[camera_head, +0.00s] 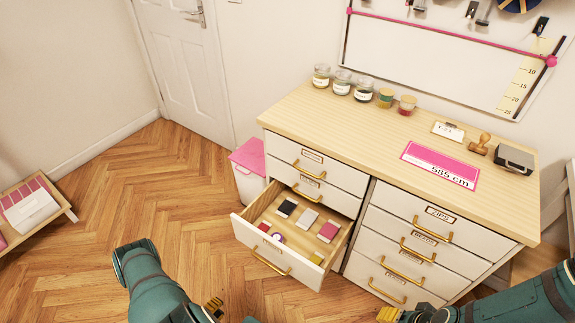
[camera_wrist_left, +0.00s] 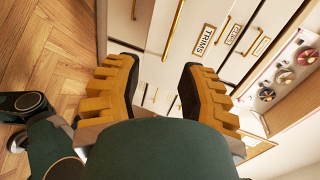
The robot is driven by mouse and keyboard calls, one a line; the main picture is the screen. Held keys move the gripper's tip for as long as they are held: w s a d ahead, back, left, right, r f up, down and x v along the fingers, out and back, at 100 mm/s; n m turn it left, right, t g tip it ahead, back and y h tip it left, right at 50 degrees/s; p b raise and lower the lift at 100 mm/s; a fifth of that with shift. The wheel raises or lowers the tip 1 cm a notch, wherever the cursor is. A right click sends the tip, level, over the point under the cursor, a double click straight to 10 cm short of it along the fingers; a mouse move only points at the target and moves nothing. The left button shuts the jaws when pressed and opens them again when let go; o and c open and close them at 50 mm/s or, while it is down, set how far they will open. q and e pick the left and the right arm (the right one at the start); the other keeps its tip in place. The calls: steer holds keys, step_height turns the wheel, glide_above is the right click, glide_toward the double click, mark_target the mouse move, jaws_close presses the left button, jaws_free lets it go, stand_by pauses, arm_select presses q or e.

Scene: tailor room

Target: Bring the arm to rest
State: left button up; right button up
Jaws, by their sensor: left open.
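My left arm comes in from the lower left in the head view, and its gripper (camera_head: 213,309) is partly cut off at the bottom edge. In the left wrist view the same gripper (camera_wrist_left: 160,82) has its two yellow ridged fingers wide apart with nothing between them. White drawer fronts (camera_wrist_left: 234,62) with labels, one reading TRIMS, lie beyond the fingers. My right gripper (camera_head: 392,314) shows only partly at the bottom edge, in front of the right-hand drawers, and its opening is hidden.
The wood-topped cabinet (camera_head: 340,128) has one left-hand drawer (camera_head: 262,240) pulled out, with several small items inside.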

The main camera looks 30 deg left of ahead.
arm_select(q)
steer(key=w+r+n+g, duration=0.3)
steer(key=w+n, duration=0.2)
steer(key=w, duration=0.8)
steer(key=w+d+r+n+g, duration=0.3)
steer(key=w+d+r+n, duration=0.3)
steer(key=w, duration=0.3)
steer(key=s+d+r+n+g+h, duration=0.1)
steer(key=s+d+r+n+g, duration=0.2)
steer(key=d+r, duration=0.4)
steer(key=s+d+r+n+g+h, duration=0.1)
steer(key=s+d+r+n+g, duration=0.2)
steer(key=d+r, duration=0.5)
steer(key=d+n+g, duration=0.1)
steer(key=d+n, duration=0.1)
steer(key=d, duration=0.5)
steer(key=shift+s+r+h, duration=0.2)
steer(key=shift+s+h, duration=0.15)
steer(key=shift+h, duration=0.05)
steer(key=shift+d, duration=0.1)
